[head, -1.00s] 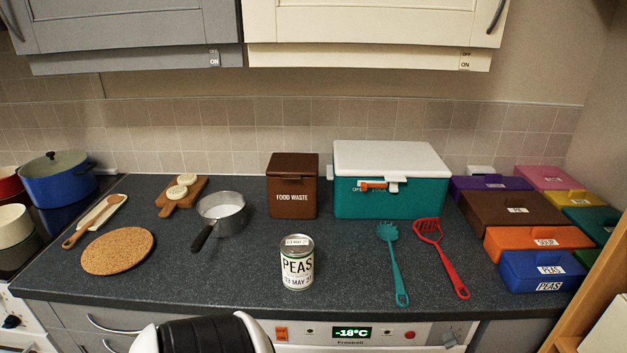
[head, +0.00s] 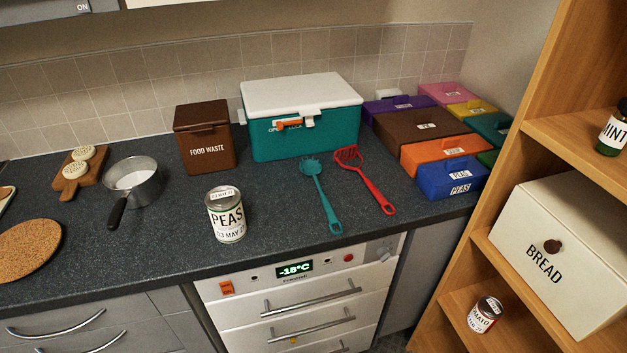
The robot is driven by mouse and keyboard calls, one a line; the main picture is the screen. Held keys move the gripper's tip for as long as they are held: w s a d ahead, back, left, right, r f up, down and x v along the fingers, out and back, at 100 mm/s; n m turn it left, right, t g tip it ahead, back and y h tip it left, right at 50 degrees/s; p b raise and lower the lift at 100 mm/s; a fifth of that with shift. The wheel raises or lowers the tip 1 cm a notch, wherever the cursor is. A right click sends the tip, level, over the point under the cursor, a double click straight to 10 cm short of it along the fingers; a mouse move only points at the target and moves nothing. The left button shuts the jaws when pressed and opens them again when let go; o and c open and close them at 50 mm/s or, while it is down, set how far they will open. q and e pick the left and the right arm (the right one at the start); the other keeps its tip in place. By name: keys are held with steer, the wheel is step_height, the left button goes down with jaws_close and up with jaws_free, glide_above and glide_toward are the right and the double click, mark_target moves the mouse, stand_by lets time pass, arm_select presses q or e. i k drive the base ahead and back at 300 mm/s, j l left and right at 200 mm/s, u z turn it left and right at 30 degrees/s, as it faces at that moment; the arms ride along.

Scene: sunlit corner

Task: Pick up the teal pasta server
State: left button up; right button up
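The teal pasta server (head: 321,193) lies flat on the dark worktop in the head view. Its toothed head points to the back, near the teal cool box, and its handle end lies near the front edge. A red slotted turner (head: 366,182) lies just to its right, apart from it. Neither of my grippers shows in the head view now.
A can of peas (head: 225,214) stands left of the server. Behind are a brown food waste bin (head: 204,139) and the teal cool box (head: 304,137) with a white lid. Coloured boxes (head: 452,179) stand right. A wooden shelf (head: 474,269) rises at the far right.

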mark_target(312, 167)
steer(key=i+j+z, duration=0.1)
steer(key=j+z, duration=0.6)
steer(key=z, duration=0.2)
steer(key=j+z, duration=0.45)
steer(key=i+l, duration=0.05)
steer(key=l, duration=0.05)
